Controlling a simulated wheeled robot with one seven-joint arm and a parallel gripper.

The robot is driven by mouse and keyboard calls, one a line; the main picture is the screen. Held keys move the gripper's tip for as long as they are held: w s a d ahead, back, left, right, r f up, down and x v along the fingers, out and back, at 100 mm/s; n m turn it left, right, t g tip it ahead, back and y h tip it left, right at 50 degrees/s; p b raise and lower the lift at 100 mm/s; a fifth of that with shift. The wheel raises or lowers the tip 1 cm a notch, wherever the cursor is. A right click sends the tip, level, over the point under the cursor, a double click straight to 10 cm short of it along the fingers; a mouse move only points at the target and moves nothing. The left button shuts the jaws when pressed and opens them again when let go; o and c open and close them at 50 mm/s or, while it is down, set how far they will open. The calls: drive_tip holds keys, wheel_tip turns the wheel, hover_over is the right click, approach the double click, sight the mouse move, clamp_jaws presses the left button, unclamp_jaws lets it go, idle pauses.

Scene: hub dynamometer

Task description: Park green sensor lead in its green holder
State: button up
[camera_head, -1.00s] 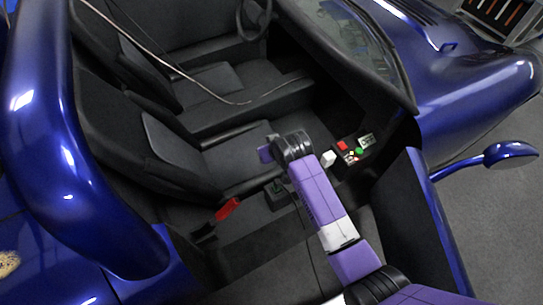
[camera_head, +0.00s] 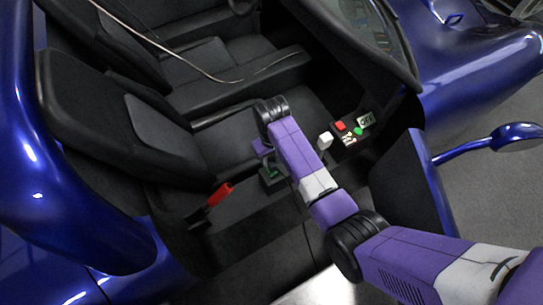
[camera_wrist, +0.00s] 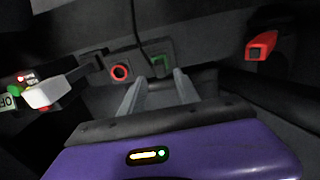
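A small green part (camera_wrist: 160,66) sits in a dark block in the wrist view, with a thin dark cable (camera_wrist: 135,22) running up beside it. I cannot tell whether this green part is the sensor lead, its holder, or both. In the head view green (camera_head: 272,174) shows at a small black box beside the seat. My gripper (camera_wrist: 159,77) is open; its two grey fingers point toward the green part, with nothing seen held between them. In the head view the fingers are hidden by my purple wrist.
A red ring (camera_wrist: 121,72) is left of the green part. A red lever (camera_head: 221,194) is left. Seats and blue car body surround my arm.

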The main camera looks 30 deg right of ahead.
sight(272, 165)
wheel_tip(272, 165, down, 3)
drive_tip(key=b, duration=0.2)
drive_tip(key=shift+f+b, duration=0.15)
drive_tip(key=shift+b, duration=0.15)
drive_tip(key=shift+f+b, duration=0.75)
drive_tip(key=shift+f, duration=0.85)
clamp_jaws()
drive_tip(key=shift+r+p, duration=0.7)
drive_tip(key=shift+p, duration=0.15)
drive_tip(key=shift+r+p, duration=2.1)
drive_tip(key=shift+p, duration=0.15)
